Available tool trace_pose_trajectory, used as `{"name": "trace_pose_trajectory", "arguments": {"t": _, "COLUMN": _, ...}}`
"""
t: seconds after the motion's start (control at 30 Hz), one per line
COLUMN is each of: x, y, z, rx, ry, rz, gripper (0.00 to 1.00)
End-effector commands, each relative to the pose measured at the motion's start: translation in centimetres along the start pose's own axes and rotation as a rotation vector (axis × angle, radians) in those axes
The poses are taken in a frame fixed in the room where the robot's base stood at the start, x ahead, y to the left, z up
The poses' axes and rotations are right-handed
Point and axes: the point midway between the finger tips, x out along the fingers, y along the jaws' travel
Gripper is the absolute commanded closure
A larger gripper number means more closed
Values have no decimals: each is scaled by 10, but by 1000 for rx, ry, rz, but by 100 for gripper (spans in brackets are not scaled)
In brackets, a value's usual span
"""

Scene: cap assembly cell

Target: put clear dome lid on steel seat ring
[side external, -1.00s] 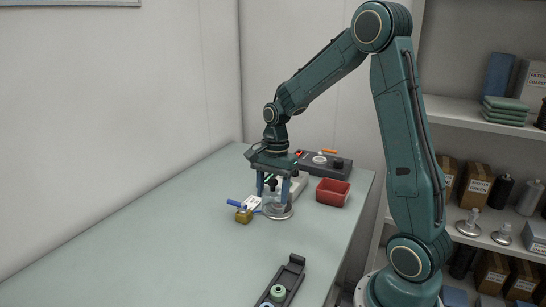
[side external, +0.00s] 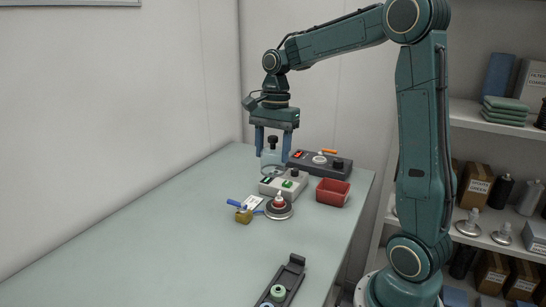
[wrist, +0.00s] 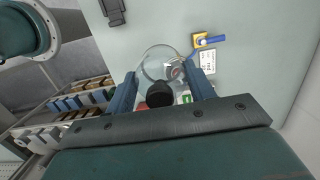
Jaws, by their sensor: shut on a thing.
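The clear dome lid (side external: 270,162) has a black knob, and its clear round rim shows in the wrist view (wrist: 160,62). My gripper (side external: 273,154) is shut on the lid, one finger on each side, and holds it level in the air. The steel seat ring (side external: 279,214) lies on the table, below and slightly right of the lid in the side view. A small red and white piece (side external: 279,201) stands at the ring's middle and is uncovered. In the wrist view the ring area shows partly through the clear lid.
A grey box with a green button (side external: 291,184) stands just behind the ring. A red bin (side external: 332,193) and a dark control panel (side external: 318,165) are near it. A yellow block with a blue tool (side external: 244,216) lies left. A dark rack (side external: 292,272) is in front. The left table is clear.

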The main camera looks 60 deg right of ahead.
Motion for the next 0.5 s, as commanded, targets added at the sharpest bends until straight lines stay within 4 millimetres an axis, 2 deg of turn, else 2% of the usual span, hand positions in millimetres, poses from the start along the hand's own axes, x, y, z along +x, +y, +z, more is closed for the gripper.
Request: {"name": "trace_pose_trajectory", "arguments": {"t": 0.5, "x": 4, "y": -2, "z": -5, "rx": 3, "ry": -1, "rz": 0, "gripper": 69}}
